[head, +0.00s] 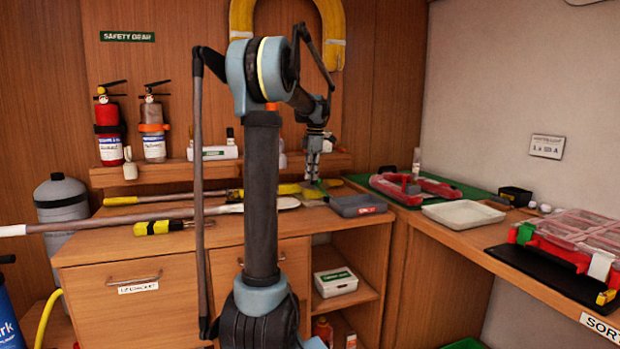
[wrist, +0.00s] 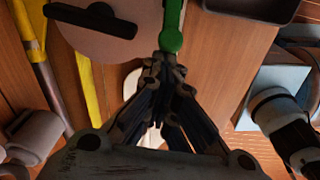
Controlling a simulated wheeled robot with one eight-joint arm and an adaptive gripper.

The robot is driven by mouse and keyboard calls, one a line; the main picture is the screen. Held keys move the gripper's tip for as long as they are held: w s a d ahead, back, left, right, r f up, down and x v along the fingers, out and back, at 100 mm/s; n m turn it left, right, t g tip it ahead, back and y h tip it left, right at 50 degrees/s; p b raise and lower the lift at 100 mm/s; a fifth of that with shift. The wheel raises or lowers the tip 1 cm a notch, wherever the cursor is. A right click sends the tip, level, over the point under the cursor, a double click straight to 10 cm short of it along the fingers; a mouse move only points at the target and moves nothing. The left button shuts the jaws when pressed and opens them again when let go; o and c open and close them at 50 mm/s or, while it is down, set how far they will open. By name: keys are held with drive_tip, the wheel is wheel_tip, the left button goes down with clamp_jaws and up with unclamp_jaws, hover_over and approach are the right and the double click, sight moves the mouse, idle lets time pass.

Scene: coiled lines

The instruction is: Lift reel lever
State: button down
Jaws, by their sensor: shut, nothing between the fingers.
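A round grey-brown disc, which looks like the reel (wrist: 95,40), lies at the top left of the wrist view with a black bar across it. A green lever (wrist: 172,30) with a rounded end runs beside its right edge. My gripper (wrist: 165,60) is shut and empty, its fingertips just below the lever's rounded end; I cannot tell whether they touch it. The reel is hard to make out there.
Long poles (head: 150,216) and a yellow-handled tool (head: 157,227) lie on the counter to the left. A dark grey tray (head: 358,205) stands right of my gripper. A red case (head: 440,190) and a white tray (head: 463,214) are on the right bench. A shelf with fire extinguishers (head: 108,130) is behind.

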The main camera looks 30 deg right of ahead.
drive_tip(key=shift+d, duration=0.2)
drive_tip(key=shift+a+r, duration=0.1)
drive_tip(key=shift+r, duration=0.55)
